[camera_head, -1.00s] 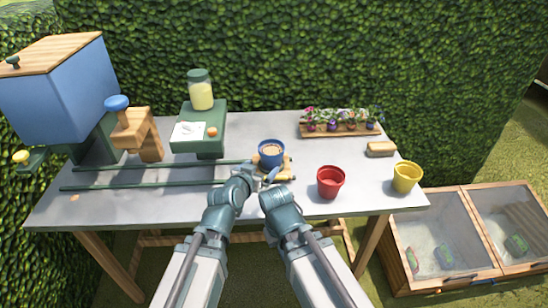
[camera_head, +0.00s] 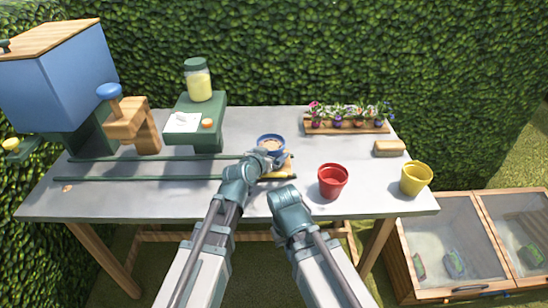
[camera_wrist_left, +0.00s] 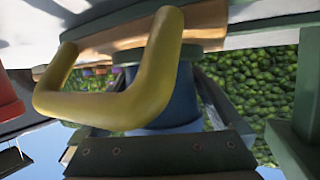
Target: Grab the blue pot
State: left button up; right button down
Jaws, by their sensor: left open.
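The blue pot (camera_head: 265,139), filled with something brown, stands upright on a small wooden base with a yellow handle (camera_head: 280,173) near the middle of the table. My left gripper (camera_head: 264,158) is at the pot's near side and covers part of it. In the left wrist view the blue pot (camera_wrist_left: 183,108) is between the dark jaws of my open left gripper, behind the thick yellow handle (camera_wrist_left: 160,75). Contact between jaws and pot cannot be told. My right arm's wrist is right of the left arm, near the table's front edge; its fingers are hidden.
A red pot (camera_head: 332,181) and a yellow pot (camera_head: 416,179) stand to the right. A flower tray (camera_head: 347,128) and a wooden block (camera_head: 389,148) are behind them. Green rails (camera_head: 150,178) run along the left, near a green stand (camera_head: 208,140) bearing a jar.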

pick_arm(q)
grip_shut()
dwell(0.5)
jog(key=shift+r, duration=0.15)
